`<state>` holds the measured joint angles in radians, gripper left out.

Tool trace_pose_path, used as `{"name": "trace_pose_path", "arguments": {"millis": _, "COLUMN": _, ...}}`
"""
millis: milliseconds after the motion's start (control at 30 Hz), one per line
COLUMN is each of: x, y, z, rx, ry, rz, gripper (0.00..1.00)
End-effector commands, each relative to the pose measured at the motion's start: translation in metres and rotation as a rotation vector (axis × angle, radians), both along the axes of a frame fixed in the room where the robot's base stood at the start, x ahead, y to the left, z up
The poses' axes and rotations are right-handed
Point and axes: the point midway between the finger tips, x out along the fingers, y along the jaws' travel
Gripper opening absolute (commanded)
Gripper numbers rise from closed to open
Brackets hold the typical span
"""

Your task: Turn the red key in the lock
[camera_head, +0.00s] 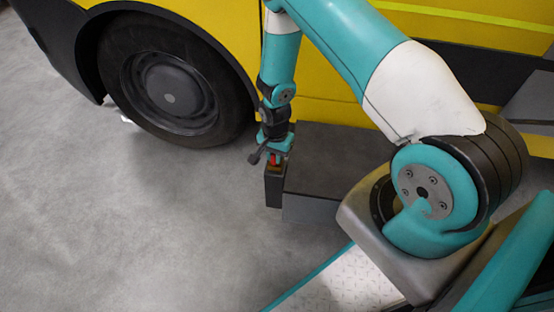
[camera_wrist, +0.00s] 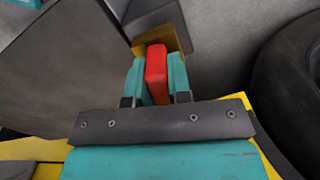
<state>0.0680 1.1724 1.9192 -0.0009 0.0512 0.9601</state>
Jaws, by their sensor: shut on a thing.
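The red key (camera_wrist: 156,72) stands between the two teal fingers of my gripper (camera_wrist: 156,82) in the wrist view, with a finger against each side. The gripper is shut on it. Beyond the key is the brass-coloured lock (camera_wrist: 176,42), set in a dark housing; the key's far end meets it, but the slot itself is hidden. In the head view my gripper (camera_head: 274,157) points down at the top of the dark lock post (camera_head: 274,190). Only a small bit of the red key (camera_head: 275,158) shows there. The key's turn angle cannot be told.
A yellow vehicle (camera_head: 225,30) with a black wheel (camera_head: 170,95) stands behind the arm. A dark grey box or step (camera_head: 330,160) adjoins the lock post on the right. The grey concrete floor (camera_head: 120,220) is clear at the left and front.

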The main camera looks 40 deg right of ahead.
Motion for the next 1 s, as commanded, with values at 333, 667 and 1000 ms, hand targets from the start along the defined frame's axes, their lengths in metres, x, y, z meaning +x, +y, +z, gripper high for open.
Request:
{"name": "trace_pose_path", "arguments": {"millis": 333, "x": -0.0005, "y": -0.0001, "z": 0.0004, "rx": 0.001, "ry": 0.002, "rz": -0.445, "gripper": 0.00}}
{"name": "trace_pose_path", "arguments": {"millis": 667, "x": -0.0003, "y": -0.0002, "z": -0.0001, "rx": 0.001, "ry": 0.002, "rz": -0.479, "gripper": 0.00}}
{"name": "trace_pose_path", "arguments": {"millis": 1000, "x": -0.0004, "y": -0.0003, "z": 0.0012, "rx": 0.000, "ry": 0.003, "rz": -0.933, "gripper": 0.00}}
